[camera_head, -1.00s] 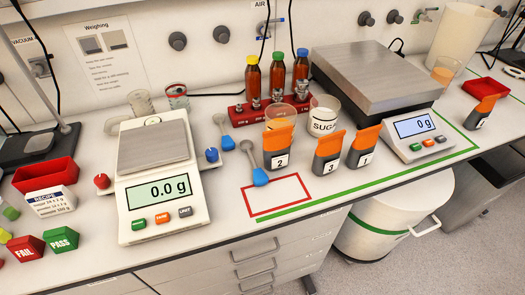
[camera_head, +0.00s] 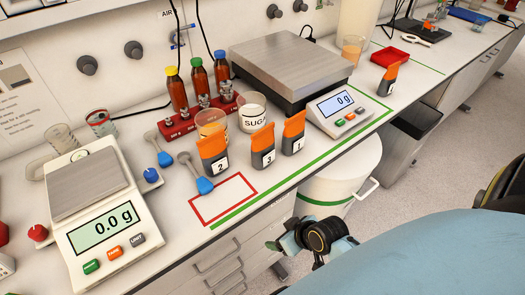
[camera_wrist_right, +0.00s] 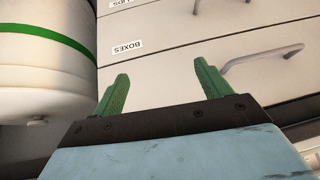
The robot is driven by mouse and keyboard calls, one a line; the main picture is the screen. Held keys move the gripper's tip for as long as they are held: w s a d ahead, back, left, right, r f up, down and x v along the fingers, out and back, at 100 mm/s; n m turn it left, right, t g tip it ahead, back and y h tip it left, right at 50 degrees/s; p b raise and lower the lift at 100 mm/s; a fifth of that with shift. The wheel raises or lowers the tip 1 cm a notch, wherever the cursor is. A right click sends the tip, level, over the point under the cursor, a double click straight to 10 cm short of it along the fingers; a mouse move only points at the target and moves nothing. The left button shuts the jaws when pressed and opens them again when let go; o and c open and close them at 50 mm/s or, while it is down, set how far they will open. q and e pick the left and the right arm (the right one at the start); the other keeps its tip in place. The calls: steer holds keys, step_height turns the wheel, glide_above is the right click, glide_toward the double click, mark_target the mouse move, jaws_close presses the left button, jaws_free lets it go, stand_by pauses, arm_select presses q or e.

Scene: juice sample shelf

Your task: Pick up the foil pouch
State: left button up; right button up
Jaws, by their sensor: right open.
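Several grey pouches with orange tops and number labels stand upright on the bench; I cannot tell which one is the foil pouch. Pouch 2 (camera_head: 214,155), pouch 3 (camera_head: 263,150) and pouch 1 (camera_head: 293,135) stand in a row behind the red rectangle. Another such pouch (camera_head: 388,78) stands apart, right of the large scale. My right gripper (camera_head: 276,250) is low in front of the bench, below the worktop and apart from all pouches. In the right wrist view its green fingers (camera_wrist_right: 160,85) are spread and empty, facing the drawer fronts. My left gripper is not in view.
A small scale (camera_head: 95,210) is at left and a large scale (camera_head: 290,65) behind the pouches. The sugar beaker (camera_head: 252,112) and red bottle rack (camera_head: 180,127) stand close behind them. A white drum (camera_head: 345,165) is under the bench. The red rectangle (camera_head: 222,198) is mostly clear.

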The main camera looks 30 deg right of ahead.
step_height(320, 180, up, 17)
steer(key=w+n+t+y, duration=0.1)
steer(key=w+n+t, duration=0.1)
steer(key=m+t, duration=0.1)
steer(key=t, duration=0.4)
glide_toward(267, 149)
steer(key=shift+w+f+p, duration=0.1)
steer(key=shift+w+p, duration=0.25)
steer(key=x, duration=0.7)
steer(key=shift+f, duration=0.1)
steer(key=shift+x, duration=2.9)
steer(key=shift+s+a+f, duration=0.1)
steer(key=shift+s, duration=0.05)
steer(key=shift+c, duration=0.2)
steer(key=c, duration=0.8)
